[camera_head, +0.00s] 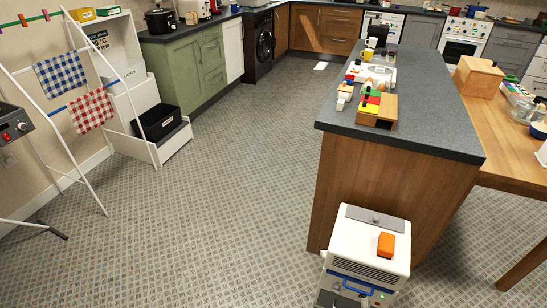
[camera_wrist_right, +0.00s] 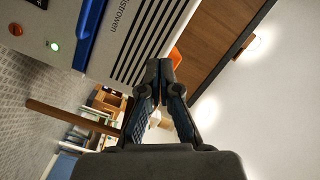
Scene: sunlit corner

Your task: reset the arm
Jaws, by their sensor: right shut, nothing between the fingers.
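My right gripper (camera_wrist_right: 160,70) shows in the wrist view with its two dark fingers closed tip to tip and nothing between them. It is close to the vented face of a white appliance (camera_wrist_right: 130,40) with a blue handle (camera_wrist_right: 88,32). In the head view this white appliance (camera_head: 352,235) stands at the bottom, in front of the island, with an orange block (camera_head: 386,245) on top. A dark part of my right arm shows at the bottom edge there, below the blue handle. My left gripper is in neither view.
The kitchen island (camera_head: 430,125) stands right of centre with colourful blocks (camera_head: 372,105) on it. A wooden table (camera_head: 510,160) adjoins it at right. A drying rack with checked cloths (camera_head: 62,75) stands at left. The tiled floor (camera_head: 220,190) between is clear.

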